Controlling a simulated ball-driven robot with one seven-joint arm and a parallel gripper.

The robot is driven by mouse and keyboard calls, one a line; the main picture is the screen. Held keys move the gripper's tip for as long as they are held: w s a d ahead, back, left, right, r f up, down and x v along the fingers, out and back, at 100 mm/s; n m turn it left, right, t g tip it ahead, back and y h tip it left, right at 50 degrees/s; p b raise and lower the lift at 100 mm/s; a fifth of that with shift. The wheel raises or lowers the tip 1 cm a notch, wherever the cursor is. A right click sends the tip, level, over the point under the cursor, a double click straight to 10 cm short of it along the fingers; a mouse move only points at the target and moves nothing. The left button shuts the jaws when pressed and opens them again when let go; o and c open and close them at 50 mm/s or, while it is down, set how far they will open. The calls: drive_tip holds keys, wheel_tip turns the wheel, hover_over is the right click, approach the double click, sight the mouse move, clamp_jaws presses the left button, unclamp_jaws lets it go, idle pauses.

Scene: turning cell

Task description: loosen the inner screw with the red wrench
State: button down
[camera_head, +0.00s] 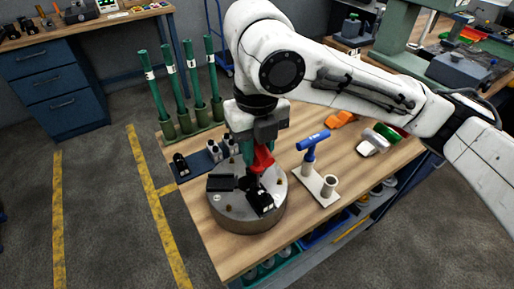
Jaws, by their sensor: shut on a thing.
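My gripper (259,146) is shut on the red wrench (263,159) and points down over the round metal chuck (228,214). The wrench shows as a red piece below the gripper, above the chuck's upper face. Its lower end is hidden among the black jaws (221,182), so I cannot tell whether it sits in a screw. The inner screw cannot be made out. The chuck lies flat on the wooden bench.
A blue T-handled wrench (312,140) stands in a white holder (316,186) right of the chuck; the holder's other socket looks empty. Green bars (178,88) stand upright in a rack at the back left. Orange, white and green items lie at right. The bench's front left is clear.

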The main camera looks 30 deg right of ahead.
idle(0.3)
drive_tip(key=shift+n+b, duration=0.3)
drive_tip(key=shift+n, duration=1.2)
drive_tip(key=shift+n, duration=1.4)
drive_tip(key=shift+b, duration=0.3)
drive_tip(key=shift+n, duration=1.4)
